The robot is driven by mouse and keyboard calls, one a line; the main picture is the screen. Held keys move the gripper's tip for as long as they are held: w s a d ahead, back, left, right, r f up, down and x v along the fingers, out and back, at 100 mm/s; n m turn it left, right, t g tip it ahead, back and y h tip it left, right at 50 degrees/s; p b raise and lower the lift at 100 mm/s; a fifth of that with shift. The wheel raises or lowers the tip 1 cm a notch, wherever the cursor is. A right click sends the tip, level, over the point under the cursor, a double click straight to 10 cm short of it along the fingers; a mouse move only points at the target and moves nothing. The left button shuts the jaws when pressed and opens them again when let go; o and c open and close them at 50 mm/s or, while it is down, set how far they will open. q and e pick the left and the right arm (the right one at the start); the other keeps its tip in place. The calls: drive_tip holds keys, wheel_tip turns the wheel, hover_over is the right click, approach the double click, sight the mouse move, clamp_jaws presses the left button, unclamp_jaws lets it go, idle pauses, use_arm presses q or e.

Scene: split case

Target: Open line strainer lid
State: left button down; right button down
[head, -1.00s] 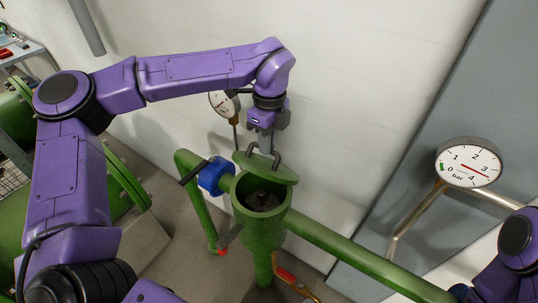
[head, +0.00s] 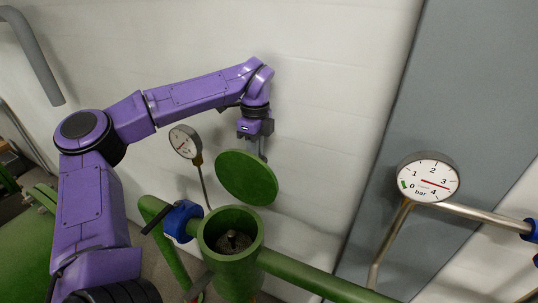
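The green strainer lid (head: 246,177) stands tilted up steeply behind the green strainer body (head: 231,270), its flat round face towards me and its handle hidden. The body's round mouth is uncovered, and a dark grey part (head: 234,242) shows inside it. My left gripper (head: 262,150) is at the lid's upper back edge, fingers pointing down. Its fingertips are hidden behind the lid; the lid has moved up with it, so it appears shut on the handle. My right gripper is out of view.
A blue clamp or valve part (head: 183,221) with a dark lever sits left of the strainer. A small gauge (head: 185,141) stands behind, and a large gauge (head: 428,178) is at right. A green pipe (head: 318,277) runs right. The white wall is close behind the lid.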

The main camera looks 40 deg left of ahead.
use_arm(q)
drive_tip(key=shift+a+f, duration=0.1)
drive_tip(key=shift+f, duration=0.35)
drive_tip(key=c, duration=1.3)
unclamp_jaws()
drive_tip(key=shift+o, duration=0.9)
drive_tip(key=shift+w+a, duration=0.15)
drive_tip(key=shift+w, duration=0.15)
wheel_tip(320, 180, up, 10)
drive_tip(key=b, duration=0.1)
drive_tip(key=shift+w+r, duration=0.25)
drive_tip(key=shift+w, duration=0.1)
drive_tip(key=shift+a, duration=0.15)
